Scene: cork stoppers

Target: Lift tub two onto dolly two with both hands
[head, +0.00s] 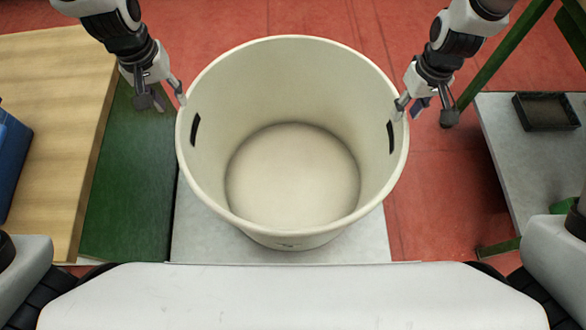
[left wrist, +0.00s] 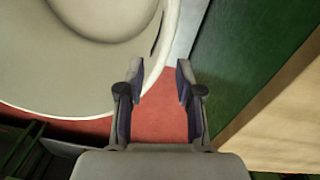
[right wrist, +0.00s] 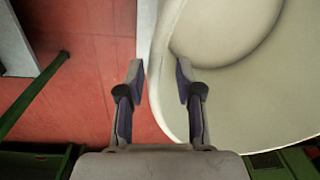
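A large cream tub (head: 292,220), open and empty, stands upright in the middle of the head view. It has a dark handle slot on its left and right walls; no readable number shows. My left gripper (head: 165,98) is open at the tub's left rim. In the left wrist view the rim passes between its fingertips (left wrist: 160,70). My right gripper (head: 422,108) is open at the right rim, one finger overlapping it. In the right wrist view the rim also lies between its fingertips (right wrist: 160,70). I cannot tell whether either touches the wall. I cannot identify a dolly.
A pale grey surface (head: 200,240) lies under the tub. A green panel (head: 130,190) and a wooden tabletop (head: 55,130) with a blue box (head: 10,160) are at left. A grey table (head: 530,160) with a black tray (head: 545,111) stands right. Red floor (head: 440,190) shows between.

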